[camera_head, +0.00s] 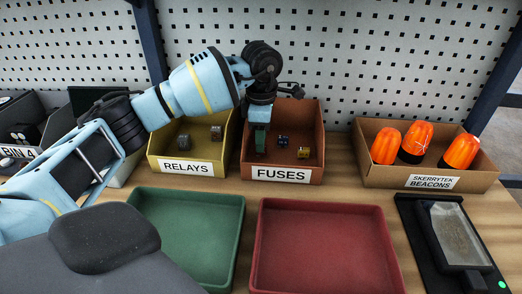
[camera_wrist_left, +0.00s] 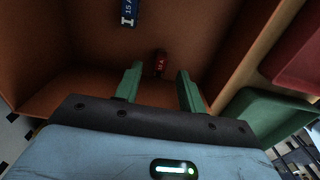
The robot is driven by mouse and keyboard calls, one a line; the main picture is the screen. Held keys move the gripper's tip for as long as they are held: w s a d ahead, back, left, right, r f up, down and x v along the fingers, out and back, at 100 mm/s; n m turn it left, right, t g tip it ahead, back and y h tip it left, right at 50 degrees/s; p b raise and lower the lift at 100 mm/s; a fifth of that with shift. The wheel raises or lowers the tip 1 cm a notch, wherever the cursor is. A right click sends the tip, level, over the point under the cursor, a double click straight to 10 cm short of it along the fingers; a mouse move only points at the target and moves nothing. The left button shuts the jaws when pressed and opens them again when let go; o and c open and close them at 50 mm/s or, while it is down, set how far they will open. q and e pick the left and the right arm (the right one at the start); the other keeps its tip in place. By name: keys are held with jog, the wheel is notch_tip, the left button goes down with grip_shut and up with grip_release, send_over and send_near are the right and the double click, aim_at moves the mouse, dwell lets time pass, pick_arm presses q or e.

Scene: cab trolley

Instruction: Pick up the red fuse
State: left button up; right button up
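The red fuse (camera_wrist_left: 160,63) lies in the orange FUSES bin (camera_head: 282,174). In the left wrist view it sits just beyond and between my fingertips; in the head view I cannot make it out, as my gripper covers that part. My left gripper (camera_head: 260,141) reaches down into the left side of the bin. In the left wrist view its two green fingers (camera_wrist_left: 160,82) are apart with nothing between them. A blue fuse (camera_wrist_left: 129,13) lies farther off. It also shows in the head view (camera_head: 282,140), near a yellow fuse (camera_head: 303,152). My right gripper is out of view.
The RELAYS bin (camera_head: 186,168) with grey relays adjoins on the left. A box of orange beacons (camera_head: 437,182) stands right. Green (camera_head: 190,193) and red (camera_head: 322,206) empty trays lie in front, with a black device (camera_head: 456,240) at right. A perforated panel (camera_head: 330,50) rises behind.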

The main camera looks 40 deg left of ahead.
pick_arm(q)
notch_tip(320, 180, down, 2)
grip_shut()
dwell(0.4)
notch_tip(320, 180, up, 10)
dwell(0.5)
